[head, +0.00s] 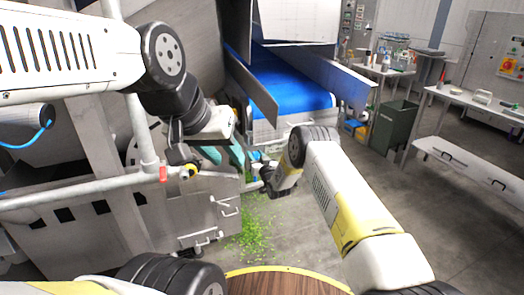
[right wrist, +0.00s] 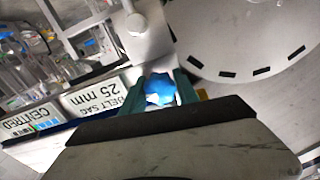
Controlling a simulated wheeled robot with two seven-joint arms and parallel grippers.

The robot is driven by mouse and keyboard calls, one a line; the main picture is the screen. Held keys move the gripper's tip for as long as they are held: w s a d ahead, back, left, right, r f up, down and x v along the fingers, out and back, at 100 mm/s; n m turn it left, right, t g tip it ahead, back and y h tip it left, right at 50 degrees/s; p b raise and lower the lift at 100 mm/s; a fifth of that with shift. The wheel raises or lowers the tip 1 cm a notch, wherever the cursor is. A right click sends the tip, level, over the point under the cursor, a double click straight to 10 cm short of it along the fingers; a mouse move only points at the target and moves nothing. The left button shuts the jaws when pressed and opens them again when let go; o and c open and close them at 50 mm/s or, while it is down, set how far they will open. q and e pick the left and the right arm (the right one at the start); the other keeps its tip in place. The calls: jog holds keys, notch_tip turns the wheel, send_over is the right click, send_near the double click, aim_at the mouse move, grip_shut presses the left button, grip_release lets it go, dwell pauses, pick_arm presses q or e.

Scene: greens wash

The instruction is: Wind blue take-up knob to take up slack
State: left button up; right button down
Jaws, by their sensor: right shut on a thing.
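The blue take-up knob (right wrist: 160,89) shows in the right wrist view, between the teal fingers of my right gripper (right wrist: 163,90). The fingers are closed on its sides. In the head view my right gripper (head: 258,168) is low beside the machine, and the knob is too small to make out surely. My left gripper (head: 226,152), also with teal fingers, is just left of it at the machine's side; its jaw gap is unclear. The blue conveyor belt (head: 285,85) runs above and behind both grippers.
In the right wrist view, an upside-down "BELT SAG 25 mm" sign (right wrist: 100,95) and a "CENTRED" sign (right wrist: 32,123) lie left of the knob. Green scraps (head: 250,232) litter the floor below the grippers. A grey-green bin (head: 393,127) and a bench (head: 480,103) stand right.

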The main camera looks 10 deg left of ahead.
jog(key=m, duration=0.7)
jog(key=shift+d+f, duration=0.1)
jog(key=m, duration=1.2)
jog(key=shift+f+m, duration=0.1)
jog(key=shift+m, duration=0.3)
jog(key=m, duration=0.6)
jog(key=shift+m, duration=0.4)
jog(key=shift+f, duration=0.1)
jog(key=c, duration=1.1)
grip_release()
jog(key=shift+o, duration=0.9)
